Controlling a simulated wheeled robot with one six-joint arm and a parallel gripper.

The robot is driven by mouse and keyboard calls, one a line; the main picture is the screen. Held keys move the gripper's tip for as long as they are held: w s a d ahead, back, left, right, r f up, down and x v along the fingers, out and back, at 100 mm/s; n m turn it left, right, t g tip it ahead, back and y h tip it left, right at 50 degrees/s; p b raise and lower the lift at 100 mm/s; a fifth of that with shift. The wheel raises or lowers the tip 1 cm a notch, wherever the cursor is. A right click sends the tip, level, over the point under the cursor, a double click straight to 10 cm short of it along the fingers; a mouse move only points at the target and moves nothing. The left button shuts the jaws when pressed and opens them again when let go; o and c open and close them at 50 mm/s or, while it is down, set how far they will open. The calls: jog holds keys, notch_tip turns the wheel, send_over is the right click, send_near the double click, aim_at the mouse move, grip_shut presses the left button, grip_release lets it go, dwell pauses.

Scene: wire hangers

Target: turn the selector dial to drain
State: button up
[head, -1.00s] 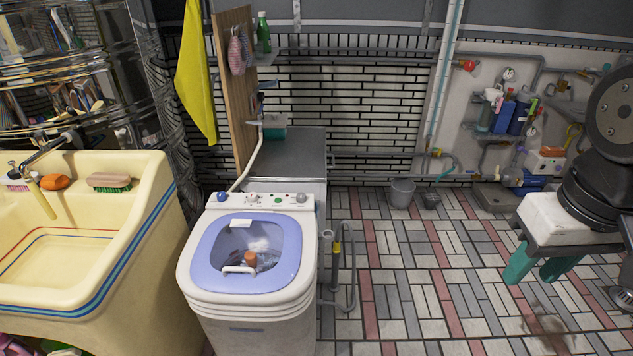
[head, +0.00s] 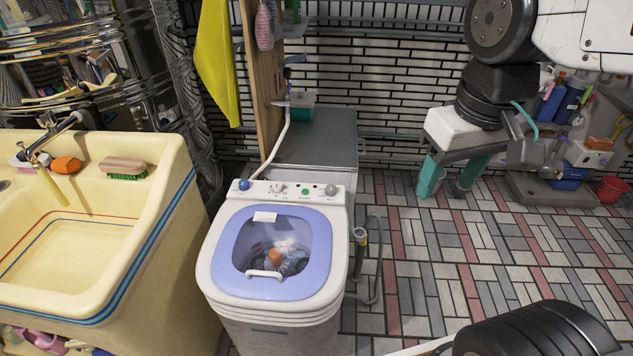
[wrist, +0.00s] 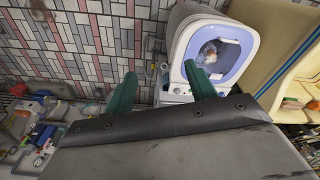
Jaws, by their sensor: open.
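A white washing machine (head: 325,240) with a lilac lid (head: 225,262) stands left of centre in the head view. Its rear control panel (head: 290,190) carries a blue knob (head: 244,185), a white dial with small markings (head: 277,188), a green button (head: 306,191) and a grey knob (head: 331,190). The markings are too small to read, and I cannot tell which setting any dial points to. My gripper (head: 447,186) is open and empty, its teal fingers pointing down, to the right of the machine and apart from it. In the wrist view, the machine (wrist: 240,22) lies beyond my spread fingers (wrist: 163,78).
A cream sink (head: 150,215) stands left of the machine, with a brush (head: 125,166) on its rim. A grey cabinet (head: 315,140) and wooden board (head: 266,95) are behind it. A hose (head: 376,260) runs along its right side. Tiled floor at right is mostly clear.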

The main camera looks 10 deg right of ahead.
jog(key=w+f+n, duration=0.1)
jog(key=w+n, duration=0.1)
jog(key=w, duration=1.5)
jog(key=n+g, duration=0.1)
jog(key=n, duration=0.4)
send_over(331, 187)
notch_tip(331, 187, down, 30)
jog(key=shift+f, duration=0.25)
notch_tip(331, 187, down, 8)
jog(key=shift+f, duration=0.1)
jog(key=c, duration=1)
